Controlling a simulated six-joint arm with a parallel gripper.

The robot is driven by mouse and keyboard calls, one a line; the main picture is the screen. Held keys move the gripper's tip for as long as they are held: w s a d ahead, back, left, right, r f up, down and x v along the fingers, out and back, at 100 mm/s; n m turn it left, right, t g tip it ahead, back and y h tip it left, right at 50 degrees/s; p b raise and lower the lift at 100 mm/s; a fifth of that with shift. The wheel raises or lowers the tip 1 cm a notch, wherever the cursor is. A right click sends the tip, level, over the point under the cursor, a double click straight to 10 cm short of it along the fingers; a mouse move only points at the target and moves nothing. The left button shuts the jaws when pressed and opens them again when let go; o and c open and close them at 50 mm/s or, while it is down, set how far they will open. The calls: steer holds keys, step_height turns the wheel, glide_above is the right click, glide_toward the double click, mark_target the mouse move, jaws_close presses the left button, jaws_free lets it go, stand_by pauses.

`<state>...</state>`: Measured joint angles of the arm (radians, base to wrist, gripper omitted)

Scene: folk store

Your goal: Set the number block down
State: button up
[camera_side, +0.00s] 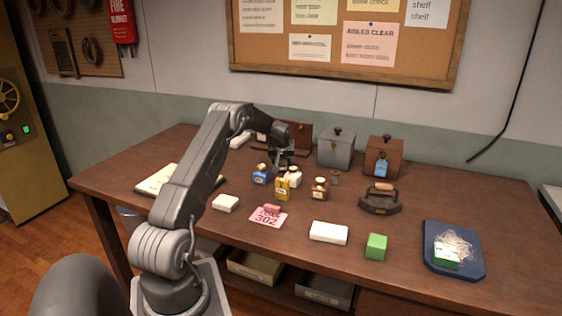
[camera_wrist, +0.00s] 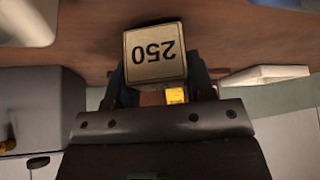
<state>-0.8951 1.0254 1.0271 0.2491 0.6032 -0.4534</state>
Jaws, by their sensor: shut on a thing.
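The number block (camera_wrist: 155,55) is a tan cube marked 250, which reads upside down in the wrist view. My gripper (camera_side: 284,160) is shut on it; dark finger parts show at both sides of the block. In the side view my gripper is over the back middle of the brown table (camera_side: 480,200), just above a group of small bottles. I cannot make out the block clearly there, nor whether it touches the table.
Near the gripper stand a blue bottle (camera_side: 261,175), a yellow bottle (camera_side: 282,189) and a brown bottle (camera_side: 320,188). A grey box (camera_side: 336,150), a brown box (camera_side: 384,157) and an iron (camera_side: 380,201) stand right. The front right has clear patches around a green block (camera_side: 376,246).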

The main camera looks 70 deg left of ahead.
steer(key=shift+f, duration=0.3)
steer(key=shift+f, duration=0.15)
steer(key=o, duration=1)
